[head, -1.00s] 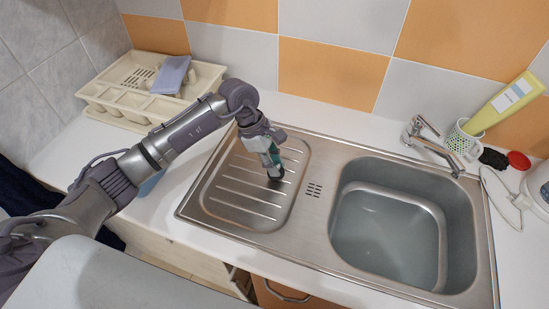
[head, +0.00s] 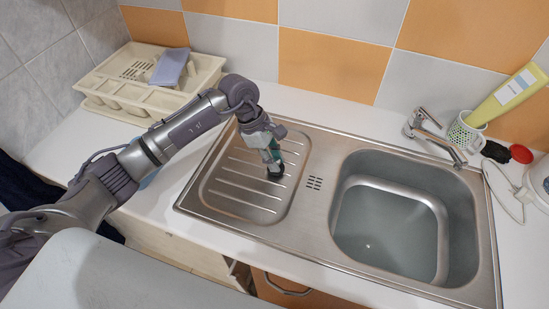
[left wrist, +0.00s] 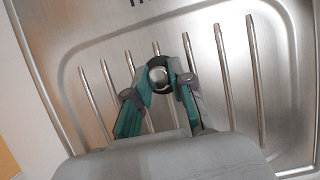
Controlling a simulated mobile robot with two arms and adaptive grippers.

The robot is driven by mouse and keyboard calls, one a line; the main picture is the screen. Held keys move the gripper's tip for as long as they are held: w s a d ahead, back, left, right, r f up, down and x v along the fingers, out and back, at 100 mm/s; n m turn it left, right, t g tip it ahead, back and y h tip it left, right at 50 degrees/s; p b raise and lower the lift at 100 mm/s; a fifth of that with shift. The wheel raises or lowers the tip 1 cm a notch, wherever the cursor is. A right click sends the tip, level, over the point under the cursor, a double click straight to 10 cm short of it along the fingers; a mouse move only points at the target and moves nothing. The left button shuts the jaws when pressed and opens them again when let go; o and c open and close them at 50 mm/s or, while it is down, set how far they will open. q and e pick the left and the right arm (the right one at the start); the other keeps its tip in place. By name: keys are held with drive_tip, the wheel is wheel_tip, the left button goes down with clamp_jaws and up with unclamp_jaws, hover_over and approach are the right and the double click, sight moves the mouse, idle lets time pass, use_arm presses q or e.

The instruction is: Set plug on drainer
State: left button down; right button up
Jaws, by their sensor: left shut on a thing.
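The plug (left wrist: 158,74) is a small round piece with a dark rim and a shiny metal centre, between my left fingertips in the left wrist view. My left gripper (head: 274,170) is shut on it, over the ribbed drainer (head: 222,188) at the left of the steel sink. In the head view the fingers mostly hide the plug, which shows as a dark spot at their tips. It is at or just above the ribs; I cannot tell whether it touches them. My right gripper is not in view.
The sink basin (head: 390,225) with some water lies right of the drainer, under a tap (head: 435,135). A cream dish rack (head: 140,85) with a blue sponge or cloth (head: 170,66) stands back left.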

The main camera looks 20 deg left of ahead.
use_arm(q)
drive_tip(key=shift+f, duration=0.2)
drive_tip(key=c, duration=1)
unclamp_jaws()
drive_tip(key=shift+o, duration=0.3)
drive_tip(key=shift+r, duration=0.1)
